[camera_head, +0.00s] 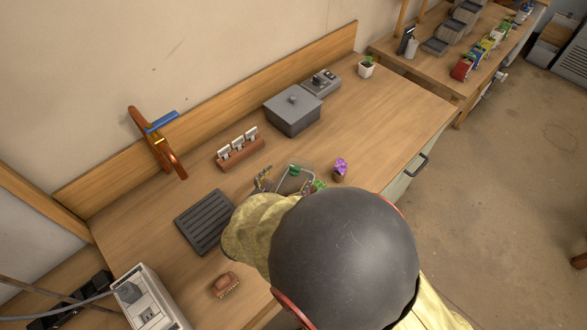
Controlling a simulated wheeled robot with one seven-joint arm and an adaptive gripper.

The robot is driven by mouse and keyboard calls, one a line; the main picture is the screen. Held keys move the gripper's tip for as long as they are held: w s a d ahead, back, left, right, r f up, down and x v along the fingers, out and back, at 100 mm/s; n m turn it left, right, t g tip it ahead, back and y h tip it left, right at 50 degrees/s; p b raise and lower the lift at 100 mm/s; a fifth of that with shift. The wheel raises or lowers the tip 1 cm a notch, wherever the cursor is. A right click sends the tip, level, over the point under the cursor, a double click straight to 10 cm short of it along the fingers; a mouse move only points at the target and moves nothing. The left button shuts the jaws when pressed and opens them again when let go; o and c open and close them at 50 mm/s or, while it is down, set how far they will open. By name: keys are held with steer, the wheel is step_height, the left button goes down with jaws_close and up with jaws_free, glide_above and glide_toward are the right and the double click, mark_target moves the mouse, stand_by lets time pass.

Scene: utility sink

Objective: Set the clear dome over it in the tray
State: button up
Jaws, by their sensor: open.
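My gripper (284,184) is low over the middle of the bench, mostly hidden behind my own arm. Its jaws are open. A clear, glass-like outline (292,179) shows beside the visible finger parts. It looks like the clear dome, but whether the fingers touch it cannot be told. Small green plant leaves (295,170) show at this outline; whether they are inside or behind it is unclear. A dark grey ribbed tray (205,222) lies flat to the left of my gripper, with its top bare where it shows.
A purple-flowered pot (340,169) stands just right of my gripper. A grey lidded box (293,110) and a rack of white labels (240,149) stand behind. A brown brush (225,285) lies at front left.

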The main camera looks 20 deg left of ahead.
steer(key=p+v, duration=0.1)
steer(key=v, duration=0.6)
steer(key=w+d+r+m+g+h, duration=0.25)
steer(key=d+m, duration=0.35)
steer(key=d, duration=0.3)
steer(key=w+d+r+m+g+h, duration=0.15)
steer(key=d+r+m, duration=0.3)
steer(key=d, duration=0.55)
steer(key=w+d+r+m+g+h, duration=0.1)
steer(key=d+r+m+g+h, duration=0.15)
steer(key=d+m, duration=0.5)
steer(key=s+d+r+m+g+y, duration=0.2)
steer(key=s+d+r+m+y, duration=0.4)
steer(key=s+d+m, duration=0.5)
steer(key=d+r+m, duration=0.2)
steer(key=d+m, duration=0.1)
steer(key=m, duration=0.2)
steer(key=shift+s+d+r, duration=0.15)
steer(key=shift+s+r, duration=0.05)
steer(key=shift+r, duration=0.05)
steer(key=shift+o, duration=0.4)
steer(key=shift+s+r+m+t+y, duration=0.3)
steer(key=shift+r+m, duration=0.3)
steer(key=shift+m, duration=0.4)
